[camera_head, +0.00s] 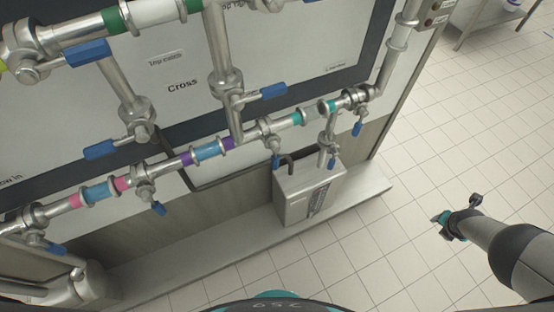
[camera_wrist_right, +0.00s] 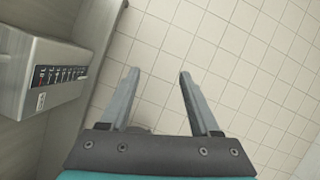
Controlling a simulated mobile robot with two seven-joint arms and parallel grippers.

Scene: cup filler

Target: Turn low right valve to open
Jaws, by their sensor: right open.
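The lower pipe run crosses the wall rig and carries several valves with blue lever handles. At its right end, a valve (camera_head: 355,97) has a blue handle (camera_head: 358,129) hanging down. Just left of it, a vertical branch above the metal box has another blue handle (camera_head: 331,154), also pointing down. I cannot tell which of these two is the low right valve. My right gripper (camera_head: 454,210) is over the tiled floor, well right of the valves and apart from them. In the wrist view its two fingers (camera_wrist_right: 158,75) are spread and empty. My left gripper is not in view.
A grey metal box (camera_head: 296,198) stands on the ledge below the right valves; it also shows in the wrist view (camera_wrist_right: 40,72). The ledge (camera_head: 369,187) juts out at the rig's foot. Open tiled floor lies right of the rig. A metal table (camera_head: 482,18) stands far back.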

